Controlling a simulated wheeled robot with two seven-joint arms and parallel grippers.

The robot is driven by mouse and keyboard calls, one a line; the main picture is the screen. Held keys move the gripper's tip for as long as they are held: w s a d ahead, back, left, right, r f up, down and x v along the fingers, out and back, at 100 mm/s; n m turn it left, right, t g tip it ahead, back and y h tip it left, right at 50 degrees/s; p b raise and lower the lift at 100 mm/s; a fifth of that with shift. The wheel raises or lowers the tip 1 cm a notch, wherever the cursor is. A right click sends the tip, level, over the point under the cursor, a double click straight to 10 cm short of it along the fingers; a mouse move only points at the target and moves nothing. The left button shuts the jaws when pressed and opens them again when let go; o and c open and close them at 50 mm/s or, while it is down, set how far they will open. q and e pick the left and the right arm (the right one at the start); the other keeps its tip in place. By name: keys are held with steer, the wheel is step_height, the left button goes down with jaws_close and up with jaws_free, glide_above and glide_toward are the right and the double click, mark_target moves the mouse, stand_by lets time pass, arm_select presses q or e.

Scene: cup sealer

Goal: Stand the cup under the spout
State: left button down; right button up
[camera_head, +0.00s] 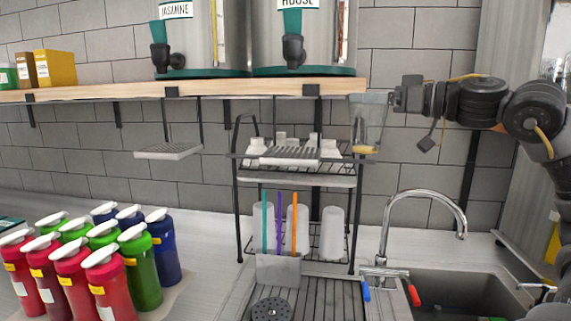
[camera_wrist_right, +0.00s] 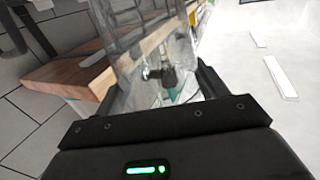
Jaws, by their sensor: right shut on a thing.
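A clear cup (camera_head: 369,120) with a yellowish base is held upright at the right end of the wooden shelf, right of the dispensers. My right gripper (camera_head: 390,100) is shut on it from the right; the cup also fills the middle of the right wrist view (camera_wrist_right: 135,45). A black spout (camera_head: 293,52) is on the HOUSE dispenser (camera_head: 325,40), up and left of the cup. Another black spout (camera_head: 167,58) is on the JASMINE dispenser (camera_head: 195,40), farther left. My left gripper is not in view.
The wooden shelf (camera_head: 215,88) carries the dispensers. A slatted drip tray (camera_head: 168,151) hangs below JASMINE; another slatted tray (camera_head: 290,153) is below HOUSE, by a wire rack (camera_head: 238,200) with white cups. Several coloured bottles (camera_head: 110,285) stand left; a faucet (camera_head: 425,197) and sink are right.

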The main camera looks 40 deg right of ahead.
arm_select(q)
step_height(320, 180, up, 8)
steer(key=p, duration=0.8)
arm_select(e)
steer(key=x, duration=1.4)
steer(key=shift+w+f, duration=0.2)
steer(key=shift+w, duration=0.15)
